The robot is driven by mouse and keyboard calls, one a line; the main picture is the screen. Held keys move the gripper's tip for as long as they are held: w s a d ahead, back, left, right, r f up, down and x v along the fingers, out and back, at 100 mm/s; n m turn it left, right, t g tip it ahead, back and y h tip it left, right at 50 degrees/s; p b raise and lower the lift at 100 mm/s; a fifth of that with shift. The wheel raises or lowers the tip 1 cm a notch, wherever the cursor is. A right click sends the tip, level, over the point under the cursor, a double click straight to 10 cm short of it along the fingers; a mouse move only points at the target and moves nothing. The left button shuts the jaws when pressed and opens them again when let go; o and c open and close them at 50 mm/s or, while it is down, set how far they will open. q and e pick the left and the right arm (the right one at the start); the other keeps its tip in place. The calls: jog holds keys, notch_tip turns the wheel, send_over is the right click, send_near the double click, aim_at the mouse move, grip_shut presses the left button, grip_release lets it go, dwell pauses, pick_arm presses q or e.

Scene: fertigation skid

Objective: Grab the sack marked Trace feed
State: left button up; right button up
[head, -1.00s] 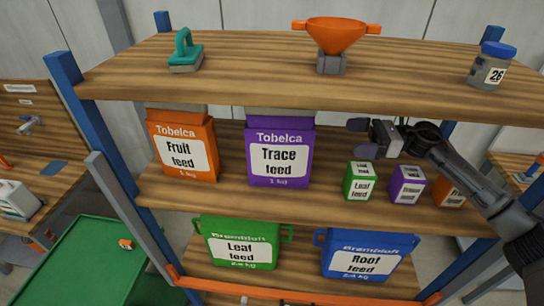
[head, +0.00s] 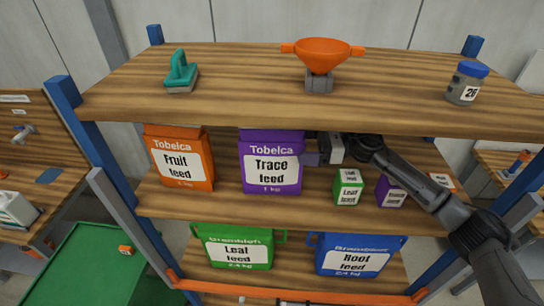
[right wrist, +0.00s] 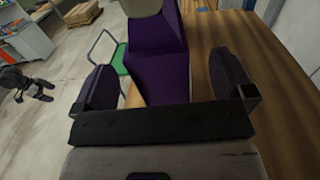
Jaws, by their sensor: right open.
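The purple sack marked Trace feed (head: 271,165) stands upright on the middle shelf, left of centre in the head view. My right gripper (head: 312,154) is open at the sack's upper right side. In the right wrist view, the purple sack (right wrist: 157,65) shows between and beyond the two spread fingers of my right gripper (right wrist: 165,85). I cannot tell if either finger touches it. A dark gripper, seemingly my left (right wrist: 32,88), is small at the left edge of that view; its opening is unclear.
An orange Fruit feed sack (head: 180,160) stands left of the purple one. A small green box (head: 348,188) and a small purple box (head: 390,191) stand to the right, under my right arm. The top shelf board (head: 240,88) is close above. Green (head: 235,248) and blue (head: 355,255) containers sit below.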

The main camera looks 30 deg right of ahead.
aim_at(272, 157)
jog(key=shift+p+x, duration=0.4)
jog(key=shift+x, duration=0.95)
jog(key=shift+c, duration=0.5)
jog(key=c, duration=1.6)
jog(key=shift+r, duration=0.15)
jog(key=shift+c, duration=0.3)
